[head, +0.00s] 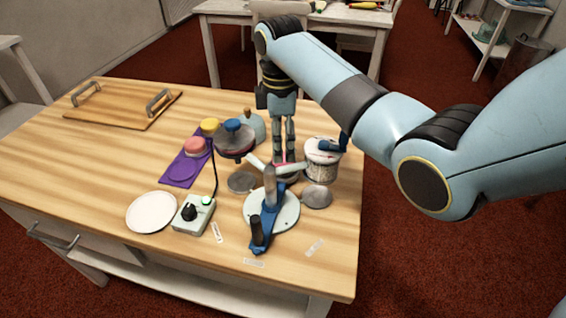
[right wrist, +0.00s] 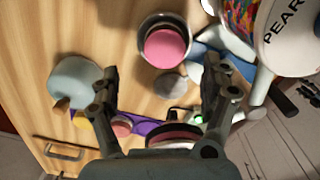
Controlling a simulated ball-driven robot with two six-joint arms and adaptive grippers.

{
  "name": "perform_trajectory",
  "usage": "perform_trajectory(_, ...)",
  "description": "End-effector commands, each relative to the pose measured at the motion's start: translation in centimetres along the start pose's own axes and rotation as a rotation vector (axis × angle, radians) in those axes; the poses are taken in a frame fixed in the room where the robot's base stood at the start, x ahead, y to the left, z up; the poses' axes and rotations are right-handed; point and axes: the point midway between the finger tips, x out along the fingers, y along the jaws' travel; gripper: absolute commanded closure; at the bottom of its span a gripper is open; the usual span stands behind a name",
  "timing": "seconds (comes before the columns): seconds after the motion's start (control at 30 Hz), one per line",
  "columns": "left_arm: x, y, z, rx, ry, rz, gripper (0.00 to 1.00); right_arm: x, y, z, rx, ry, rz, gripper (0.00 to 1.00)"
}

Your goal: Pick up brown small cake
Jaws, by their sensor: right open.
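My right gripper (head: 284,152) points down over the far side of the turntable device (head: 286,212). Its two fingers are apart and empty in the right wrist view (right wrist: 160,88). A round cake with a pink top (right wrist: 165,47) sits in a grey round holder, ahead of the fingertips in that view. In the head view the fingers mostly hide it. My left gripper is not in view.
A white tub (head: 321,170) with coloured contents stands close to the right of my gripper. A control box (head: 194,215) and white plate (head: 152,212) are at the front. A wooden tray (head: 122,105) lies far left; the left tabletop is clear.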

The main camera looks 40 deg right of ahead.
Motion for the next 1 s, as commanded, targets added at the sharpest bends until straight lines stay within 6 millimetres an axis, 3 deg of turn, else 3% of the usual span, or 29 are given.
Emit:
perform_trajectory(0.17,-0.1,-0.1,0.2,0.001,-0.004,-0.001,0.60,1.5,-0.3,0.2,0.000,-0.001,-0.001,0.20)
perform_trajectory(0.4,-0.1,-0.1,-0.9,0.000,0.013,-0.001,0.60,5.1,-0.8,0.5,0.001,0.000,-0.001,0.20)
perform_trajectory(0.7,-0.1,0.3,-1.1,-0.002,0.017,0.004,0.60,5.8,-0.8,0.5,0.000,0.001,0.001,0.20)
perform_trajectory(1.0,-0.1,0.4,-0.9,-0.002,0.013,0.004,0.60,5.7,-0.8,0.5,0.000,0.001,0.001,0.58)
